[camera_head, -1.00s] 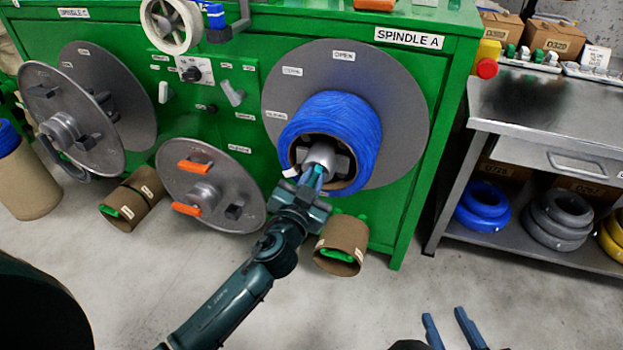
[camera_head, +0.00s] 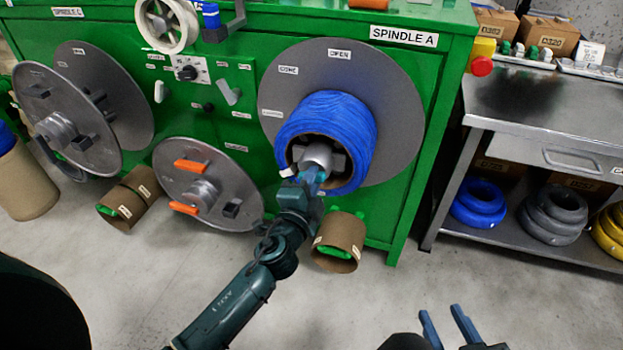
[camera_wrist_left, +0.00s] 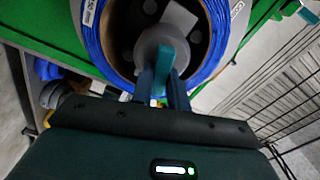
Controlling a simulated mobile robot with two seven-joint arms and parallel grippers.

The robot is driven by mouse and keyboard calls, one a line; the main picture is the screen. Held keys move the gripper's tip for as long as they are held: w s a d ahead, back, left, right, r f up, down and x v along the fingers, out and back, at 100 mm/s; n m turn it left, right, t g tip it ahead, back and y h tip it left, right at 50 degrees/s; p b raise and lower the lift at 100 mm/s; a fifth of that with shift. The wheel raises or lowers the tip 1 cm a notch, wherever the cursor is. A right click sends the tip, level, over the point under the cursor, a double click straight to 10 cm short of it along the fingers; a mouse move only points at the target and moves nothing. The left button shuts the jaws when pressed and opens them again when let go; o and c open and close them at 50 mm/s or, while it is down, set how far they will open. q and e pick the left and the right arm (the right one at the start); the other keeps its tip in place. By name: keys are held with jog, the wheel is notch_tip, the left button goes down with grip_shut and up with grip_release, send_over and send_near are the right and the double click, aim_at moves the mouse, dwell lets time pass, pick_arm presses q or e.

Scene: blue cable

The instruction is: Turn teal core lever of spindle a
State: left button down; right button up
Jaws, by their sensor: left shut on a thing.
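Spindle A carries a coil of blue cable (camera_head: 345,118) in front of a round grey flange (camera_head: 395,120) on the green machine. The spindle's grey core (camera_head: 318,155) sits in the coil's centre; it also shows in the left wrist view (camera_wrist_left: 155,45). The teal core lever (camera_wrist_left: 163,70) projects from the core toward my left gripper (camera_wrist_left: 163,88). My left gripper is shut on the lever, one finger on each side. In the head view the gripper (camera_head: 308,183) largely hides the lever. My right gripper (camera_head: 445,325) is open and empty at the bottom, away from the machine.
A removed flange with orange handles (camera_head: 190,165) leans against the machine at left. The floor between is clear.

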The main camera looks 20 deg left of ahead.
pick_arm(q)
jog(key=shift+f+m, duration=0.15)
jog(key=shift+m, duration=1.35)
pick_arm(e)
jog(key=shift+s, duration=0.1)
pick_arm(q)
jog(key=c, duration=1.4)
grip_release()
jog(key=shift+o, duration=0.2)
jog(key=s+b, duration=0.2)
jog(key=s, duration=1.1)
jog(key=shift+a, duration=0.2)
pick_arm(e)
jog(key=shift+w+a+n+t, duration=0.2)
jog(key=shift+w+n+t, duration=0.1)
jog(key=shift+t, duration=0.4)
pick_arm(q)
jog(key=shift+s, duration=0.1)
